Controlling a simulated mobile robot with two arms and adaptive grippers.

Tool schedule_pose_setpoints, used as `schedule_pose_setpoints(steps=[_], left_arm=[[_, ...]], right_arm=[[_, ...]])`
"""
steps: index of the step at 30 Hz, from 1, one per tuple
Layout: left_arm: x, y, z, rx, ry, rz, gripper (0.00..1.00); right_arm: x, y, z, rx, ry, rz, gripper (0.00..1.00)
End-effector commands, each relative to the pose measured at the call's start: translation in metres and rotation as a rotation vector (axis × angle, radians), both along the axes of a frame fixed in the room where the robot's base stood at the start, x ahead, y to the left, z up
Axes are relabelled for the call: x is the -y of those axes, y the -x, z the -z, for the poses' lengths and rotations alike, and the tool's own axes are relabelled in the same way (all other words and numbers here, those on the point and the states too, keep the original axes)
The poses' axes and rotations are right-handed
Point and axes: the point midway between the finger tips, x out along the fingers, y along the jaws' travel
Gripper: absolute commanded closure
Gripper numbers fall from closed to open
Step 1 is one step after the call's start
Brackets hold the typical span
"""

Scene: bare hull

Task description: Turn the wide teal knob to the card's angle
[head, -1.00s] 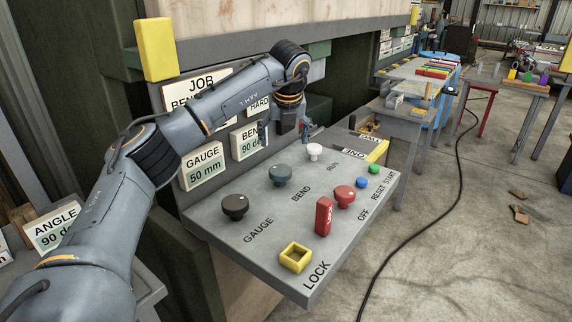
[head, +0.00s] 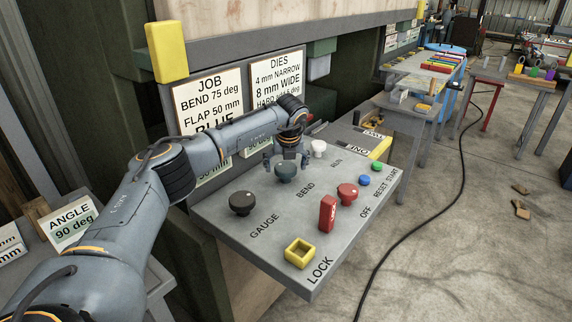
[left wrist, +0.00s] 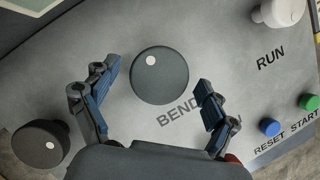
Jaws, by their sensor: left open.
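The wide teal knob (head: 286,173) stands on the sloped panel by the word BEND. In the left wrist view the knob (left wrist: 160,78) is dark, round, with a white dot toward its upper left. My left gripper (head: 287,161) is open over it, with one finger on each side; in the left wrist view gaps show between knob and fingers. I cannot tell how high the fingertips are. The JOB card (head: 208,105) reads BEND 75 deg and FLAP 50 mm; its lower part is behind my arm. The display behind my arm is mostly hidden. My right gripper is not seen.
A black GAUGE knob (head: 242,203) is left of the teal knob and a white RUN knob (head: 319,148) right of it. A red knob (head: 347,194), red switch (head: 327,213) and yellow square (head: 300,253) are nearer. An ANGLE 90 deg card (head: 70,223) stands at left.

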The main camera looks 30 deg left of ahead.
Motion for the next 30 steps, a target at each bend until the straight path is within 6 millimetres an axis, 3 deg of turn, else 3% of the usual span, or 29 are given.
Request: schedule_pose_setpoints(steps=[2,10,20,30], left_arm=[[0.0,0.0,0.0,0.0,0.0,0.0,0.14],[0.0,0.0,0.0,-0.001,0.001,0.0,0.67],[0.0,0.001,0.001,-0.001,0.0,0.038,0.69],[-0.002,0.001,0.002,-0.002,-0.001,0.257,0.69]], right_arm=[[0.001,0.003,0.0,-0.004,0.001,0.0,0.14],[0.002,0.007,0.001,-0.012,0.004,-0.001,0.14],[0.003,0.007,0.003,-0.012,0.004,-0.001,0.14],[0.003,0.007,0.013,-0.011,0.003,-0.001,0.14]])
